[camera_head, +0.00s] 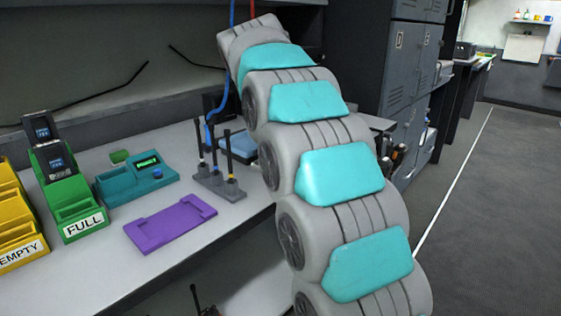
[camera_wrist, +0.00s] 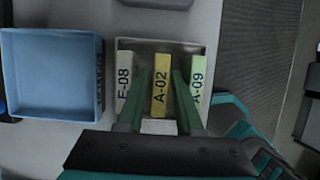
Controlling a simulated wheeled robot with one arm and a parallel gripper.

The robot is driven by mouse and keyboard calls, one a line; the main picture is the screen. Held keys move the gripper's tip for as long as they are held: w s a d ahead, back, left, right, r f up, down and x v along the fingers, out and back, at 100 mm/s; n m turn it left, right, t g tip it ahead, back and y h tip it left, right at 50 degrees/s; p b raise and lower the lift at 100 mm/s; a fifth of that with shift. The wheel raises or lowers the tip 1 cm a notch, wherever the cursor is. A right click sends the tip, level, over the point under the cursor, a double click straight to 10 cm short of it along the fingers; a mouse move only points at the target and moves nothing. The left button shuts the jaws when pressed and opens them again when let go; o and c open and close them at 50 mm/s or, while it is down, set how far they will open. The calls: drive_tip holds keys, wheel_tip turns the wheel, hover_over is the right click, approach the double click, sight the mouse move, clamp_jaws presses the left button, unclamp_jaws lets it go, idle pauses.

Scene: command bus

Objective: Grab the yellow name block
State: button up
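The yellow name block (camera_wrist: 161,86), marked A-02, stands in the middle of a row in a shallow light holder (camera_wrist: 160,45) in the wrist view. A whitish block (camera_wrist: 125,75) marked F-08 is on its left and a pale green block (camera_wrist: 197,78) marked A-09 on its right. My gripper (camera_wrist: 162,74) is open, with its two green fingers on either side of the yellow block, in the gaps between it and its neighbours. I cannot tell whether the fingers touch it. In the head view my arm hides the gripper and the blocks.
A blue tray (camera_wrist: 45,75) lies left of the holder. In the head view the bench bears a purple plate (camera_head: 168,226), a green FULL rack (camera_head: 72,200), a yellow EMPTY rack (camera_head: 12,215), a teal device (camera_head: 137,178) and a stand with upright rods (camera_head: 218,183). Open floor (camera_head: 500,190) lies right.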

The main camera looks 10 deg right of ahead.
clamp_jaws()
drive_tip(key=shift+r, duration=0.15)
idle(0.4)
